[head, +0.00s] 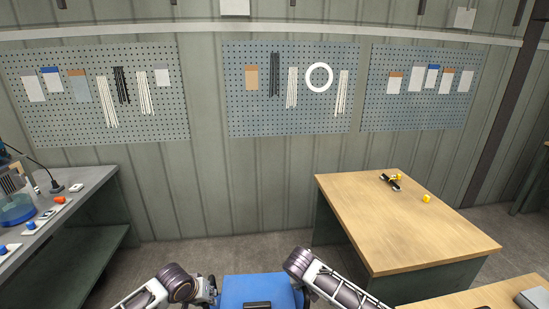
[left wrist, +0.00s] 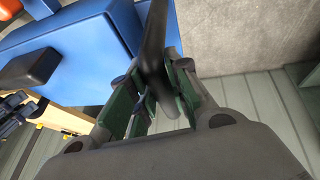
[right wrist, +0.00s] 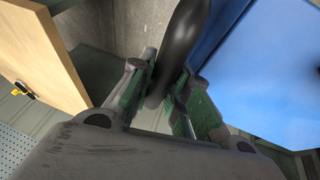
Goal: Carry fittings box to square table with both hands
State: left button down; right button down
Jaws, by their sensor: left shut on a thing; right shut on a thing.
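The fittings box is a blue box (head: 257,289) at the bottom middle of the head view, between my two arms, with a dark part on its top. My left gripper (head: 212,290) is at its left side. In the left wrist view the left gripper (left wrist: 160,80) is shut on a dark handle beside the blue box (left wrist: 85,45). In the right wrist view my right gripper (right wrist: 168,85) is shut on a dark handle beside the blue box (right wrist: 270,70). A wooden-topped table (head: 390,222) stands ahead to the right; I cannot tell whether it is the square table.
Small yellow and black items (head: 390,182) and a yellow piece (head: 426,198) lie on the wooden table. Another wooden top (head: 460,298) is at the lower right. A grey bench (head: 85,185) with equipment stands at the left. Bare floor (head: 215,250) lies between. Pegboards hang on the wall.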

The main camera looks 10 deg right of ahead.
aim_at(366, 207)
jog(key=i+l+z, duration=0.1)
jog(key=i, duration=2.3)
jog(key=i+z, duration=0.2)
jog(key=i, duration=0.2)
jog(key=i+z, duration=0.4)
